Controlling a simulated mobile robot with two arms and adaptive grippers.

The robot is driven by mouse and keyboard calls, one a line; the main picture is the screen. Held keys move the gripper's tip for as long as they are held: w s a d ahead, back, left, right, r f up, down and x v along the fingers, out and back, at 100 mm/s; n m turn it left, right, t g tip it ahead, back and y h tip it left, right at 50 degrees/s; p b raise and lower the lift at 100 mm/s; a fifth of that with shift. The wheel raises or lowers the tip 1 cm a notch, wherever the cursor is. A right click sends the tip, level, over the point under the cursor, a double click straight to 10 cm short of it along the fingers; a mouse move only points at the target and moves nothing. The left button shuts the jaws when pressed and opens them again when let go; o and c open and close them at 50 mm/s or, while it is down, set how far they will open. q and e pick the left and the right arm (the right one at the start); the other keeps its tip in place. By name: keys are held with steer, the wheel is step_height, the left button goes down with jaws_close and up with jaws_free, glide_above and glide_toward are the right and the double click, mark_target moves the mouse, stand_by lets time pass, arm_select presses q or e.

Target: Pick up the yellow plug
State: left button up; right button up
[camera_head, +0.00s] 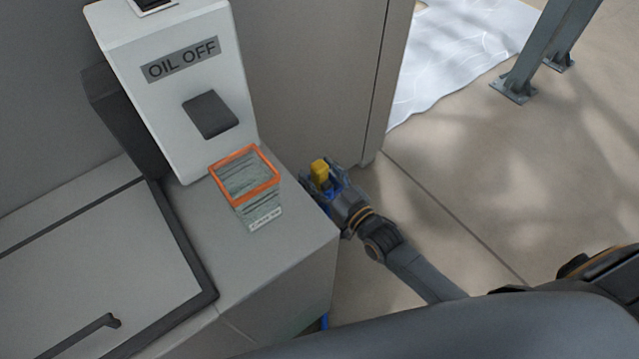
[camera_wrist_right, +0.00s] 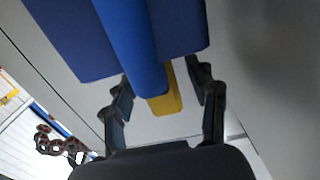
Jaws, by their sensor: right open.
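The yellow plug (camera_head: 319,170) is beside the right-hand edge of the grey machine cabinet, with blue parts right by it. My right gripper (camera_head: 324,182) is at the plug, its arm coming in from the lower right. In the right wrist view, the yellow plug (camera_wrist_right: 168,90) shows between the two open fingers of the gripper (camera_wrist_right: 161,86). A blue bar (camera_wrist_right: 132,42) covers part of the plug there. I cannot tell whether either finger touches the plug. My left gripper is not in view.
The grey cabinet (camera_head: 290,240) carries an orange-rimmed box (camera_head: 257,209) and a white panel marked OIL OFF (camera_head: 181,60). A tall grey wall (camera_head: 310,80) stands behind the gripper. Open floor (camera_head: 500,170) lies to the right, with metal posts (camera_head: 537,50) farther back.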

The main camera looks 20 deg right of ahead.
jaws_close()
steer(key=shift+r, duration=0.1)
